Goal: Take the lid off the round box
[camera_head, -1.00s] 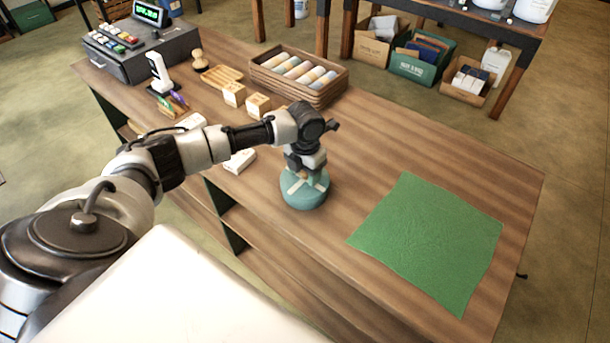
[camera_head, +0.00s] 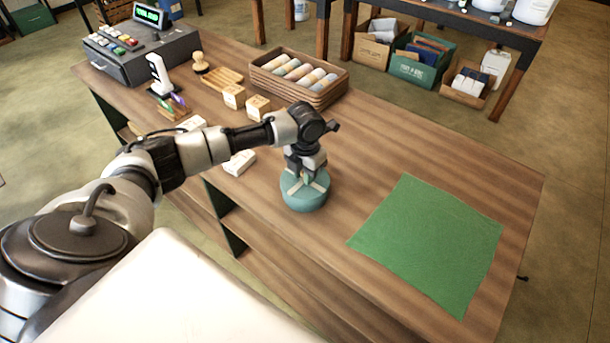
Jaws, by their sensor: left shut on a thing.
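The round box (camera_head: 304,200) is teal and stands upright on the wooden counter (camera_head: 430,150), near its front edge. Its lid (camera_head: 292,187) is on top, partly hidden by my gripper. My left gripper (camera_head: 306,180) points straight down at the lid's middle. It is shut on the lid's knob, which is mostly hidden between the fingers. I cannot tell any gap between lid and box. My right gripper is not in view.
A green cloth (camera_head: 430,243) lies flat on the counter to the right. A basket of rolls (camera_head: 298,77), small wooden blocks (camera_head: 257,106), a white box (camera_head: 239,163) and a cash register (camera_head: 140,48) stand to the left and behind. The counter between box and cloth is clear.

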